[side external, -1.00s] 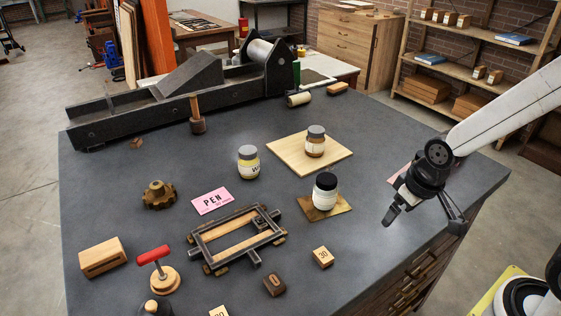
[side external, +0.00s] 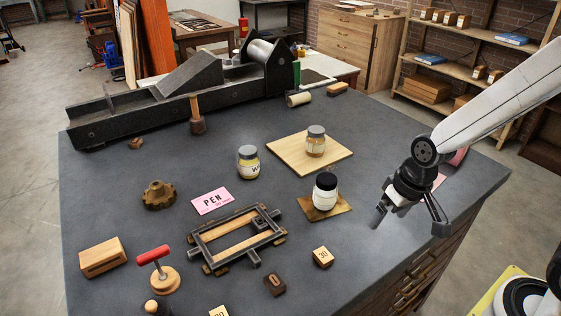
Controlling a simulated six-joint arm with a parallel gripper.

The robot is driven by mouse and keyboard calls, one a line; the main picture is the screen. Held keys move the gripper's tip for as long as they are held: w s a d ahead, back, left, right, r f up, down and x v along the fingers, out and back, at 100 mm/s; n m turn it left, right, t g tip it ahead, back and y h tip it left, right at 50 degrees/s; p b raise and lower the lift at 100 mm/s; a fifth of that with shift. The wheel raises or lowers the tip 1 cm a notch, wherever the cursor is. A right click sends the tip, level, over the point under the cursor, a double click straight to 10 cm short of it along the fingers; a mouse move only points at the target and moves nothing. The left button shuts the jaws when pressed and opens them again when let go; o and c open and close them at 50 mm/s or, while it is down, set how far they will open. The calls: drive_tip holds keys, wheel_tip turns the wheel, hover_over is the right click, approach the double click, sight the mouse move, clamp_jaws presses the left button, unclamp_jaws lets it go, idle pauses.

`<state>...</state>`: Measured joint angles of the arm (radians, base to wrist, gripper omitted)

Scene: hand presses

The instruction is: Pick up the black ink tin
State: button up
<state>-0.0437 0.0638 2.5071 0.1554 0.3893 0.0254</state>
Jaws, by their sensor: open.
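The black ink tin (side external: 325,191), a small round jar with a dark lid and a pale label, stands upright on a small brown board (side external: 343,209) right of the table's middle. My gripper (side external: 409,222) is to the right of it, above the table near its right edge. Its fingers are spread, point downward and hold nothing. The tin is apart from the fingers and nothing covers it.
A jar with brown contents (side external: 315,141) stands on a pale board (side external: 283,150) behind the tin. A yellowish jar (side external: 248,162) is to the left. A long press (side external: 150,111) fills the back left.

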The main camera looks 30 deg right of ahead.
sight(158, 313)
drive_tip(key=w+a+f+m+y, duration=0.1)
drive_tip(key=a+m+y, duration=0.1)
drive_tip(key=a, duration=0.4)
drive_tip(key=w+a+f+m+g+y, duration=0.1)
drive_tip(key=w+a+m+y, duration=0.1)
drive_tip(key=a, duration=0.4)
drive_tip(key=w+a+f+m+g+y, duration=0.1)
drive_tip(key=a+m, duration=0.3)
drive_tip(key=a, duration=0.2)
drive_tip(key=shift+w+a+f+y, duration=0.1)
drive_tip(key=shift+w+y, duration=0.1)
drive_tip(key=shift+y, duration=0.2)
drive_tip(key=w+a+f+m+y, duration=0.1)
drive_tip(key=a+m+y, duration=0.1)
drive_tip(key=a, duration=0.4)
drive_tip(key=w+a+f+m+t+y, duration=0.1)
drive_tip(key=w+a+m+y, duration=0.1)
drive_tip(key=a+m, duration=0.2)
drive_tip(key=w+a+m+y, duration=0.1)
drive_tip(key=a+m+y, duration=0.1)
drive_tip(key=a, duration=0.7)
drive_tip(key=shift+w+f+m+t, duration=0.25)
drive_tip(key=shift+f+m+t, duration=0.15)
drive_tip(key=shift+m, duration=0.4)
drive_tip(key=shift+w+a+f+m+t+y, duration=0.1)
drive_tip(key=shift+w+a+m+t+y, duration=0.1)
drive_tip(key=shift+a+m, duration=0.15)
drive_tip(key=shift+w+a+f+m+t+y, duration=0.1)
drive_tip(key=shift+a+m+t+y, duration=0.15)
drive_tip(key=shift+a, duration=0.15)
